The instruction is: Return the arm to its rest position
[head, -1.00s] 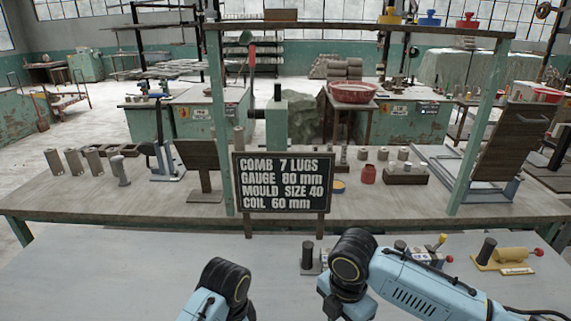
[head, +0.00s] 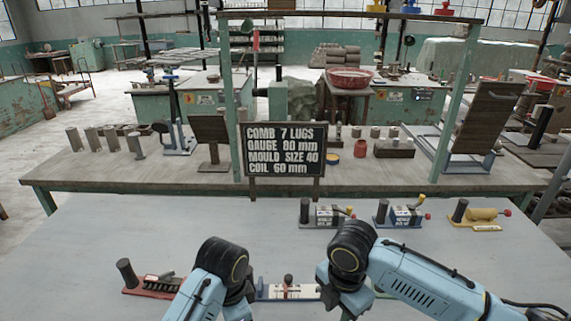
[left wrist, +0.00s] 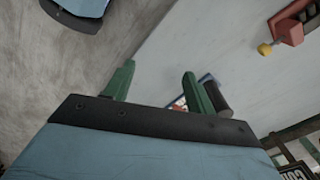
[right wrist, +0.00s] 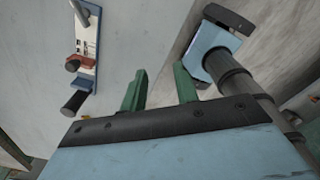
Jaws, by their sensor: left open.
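My left arm (head: 210,280) and right arm (head: 410,275) reach over the near grey table (head: 90,240) in the head view; both grippers are hidden there. In the left wrist view my left gripper (left wrist: 159,68) has its green fingers apart with nothing between them. Part of a fixture with a dark cylinder (left wrist: 218,98) shows behind its right finger. In the right wrist view my right gripper (right wrist: 160,67) also has its fingers apart, with nothing between them. A white and blue fixture (right wrist: 88,45) lies to its left on the table, clear of the fingers.
A black sign (head: 284,149) stands at the back.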

